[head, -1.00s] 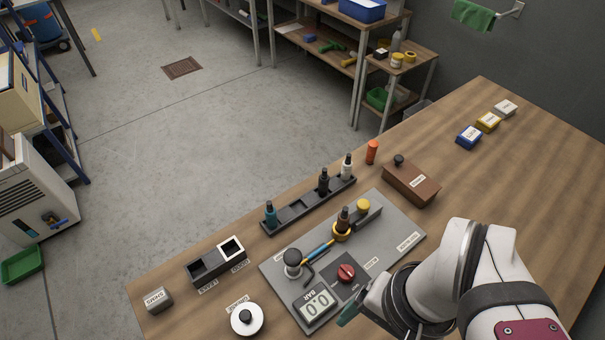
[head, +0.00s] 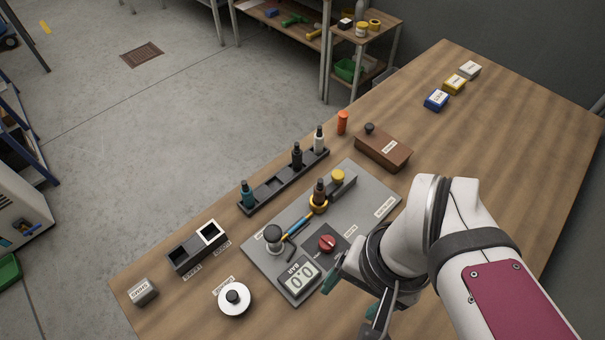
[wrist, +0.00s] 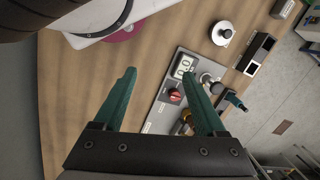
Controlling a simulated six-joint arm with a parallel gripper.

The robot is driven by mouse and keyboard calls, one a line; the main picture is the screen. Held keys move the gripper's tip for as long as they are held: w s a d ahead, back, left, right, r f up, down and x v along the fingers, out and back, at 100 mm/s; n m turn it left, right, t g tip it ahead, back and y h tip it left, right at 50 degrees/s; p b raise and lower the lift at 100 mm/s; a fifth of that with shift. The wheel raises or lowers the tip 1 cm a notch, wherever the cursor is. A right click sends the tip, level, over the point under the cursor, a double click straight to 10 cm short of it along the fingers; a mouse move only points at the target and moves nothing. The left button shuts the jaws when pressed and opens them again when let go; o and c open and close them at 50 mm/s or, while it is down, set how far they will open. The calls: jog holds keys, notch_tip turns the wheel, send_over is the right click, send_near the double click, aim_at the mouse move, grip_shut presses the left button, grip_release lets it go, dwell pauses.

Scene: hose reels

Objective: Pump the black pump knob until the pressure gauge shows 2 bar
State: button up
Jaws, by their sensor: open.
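The black pump knob (head: 273,233) is a dark ball on top of a pale upright cylinder at the left of a grey panel (head: 378,199). The pressure gauge (head: 301,278) in front of it reads 0.0 BAR. My gripper (head: 353,303) is open and empty, at the right of the gauge and apart from the pump. In the wrist view, my gripper's teal fingers (wrist: 158,78) are wide apart; the gauge (wrist: 184,66) shows beyond them, and the right finger partly covers the pump area.
A red knob (head: 327,243) sits on the panel between gauge and bottle. A rack of bottles (head: 283,183) stands behind the panel. A two-slot box (head: 197,249) and a white disc (head: 235,298) are at the left. A brown box (head: 383,150) stands behind; the table's right side is mostly clear.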

grip_shut()
dwell(1.5)
